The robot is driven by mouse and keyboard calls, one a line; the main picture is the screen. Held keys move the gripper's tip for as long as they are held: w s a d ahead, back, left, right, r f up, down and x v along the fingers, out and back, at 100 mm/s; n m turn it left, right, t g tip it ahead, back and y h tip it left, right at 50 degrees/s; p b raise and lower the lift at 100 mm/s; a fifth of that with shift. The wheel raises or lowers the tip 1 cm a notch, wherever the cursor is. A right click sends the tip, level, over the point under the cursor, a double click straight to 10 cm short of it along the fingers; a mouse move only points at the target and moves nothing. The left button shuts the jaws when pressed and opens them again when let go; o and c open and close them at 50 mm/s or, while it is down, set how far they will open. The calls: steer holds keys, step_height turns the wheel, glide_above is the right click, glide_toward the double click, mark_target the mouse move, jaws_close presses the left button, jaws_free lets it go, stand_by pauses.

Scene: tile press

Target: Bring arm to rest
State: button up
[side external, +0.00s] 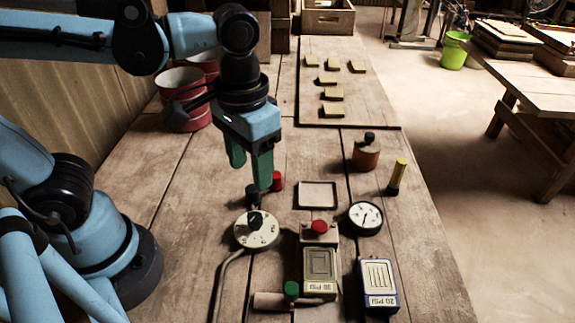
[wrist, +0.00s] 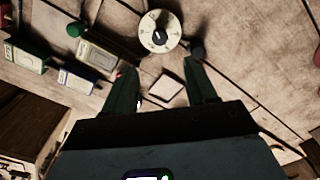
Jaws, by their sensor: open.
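My gripper (side external: 250,175) hangs above the table with its green fingers pointing down. It is open, with a gap between the fingers and nothing in it. It is behind the round cream dial (side external: 268,236) with the black knob. In the wrist view the two fingers (wrist: 162,78) are spread, with the dial (wrist: 150,42) ahead of them and a thin square frame (wrist: 166,88) showing in the gap, below them on the table. The arm is bent over the table from the left.
The press block (side external: 319,266) with a red button (side external: 319,227), blue-sided block (side external: 378,284), gauge (side external: 366,228), red-brown pot (side external: 366,157) and yellow-black cylinder (side external: 398,174) stand around the work area. Red cans (side external: 180,84) stand behind my arm. Several tiles (side external: 333,95) lie on the rear board.

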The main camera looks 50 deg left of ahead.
steer(key=shift+r, duration=0.25)
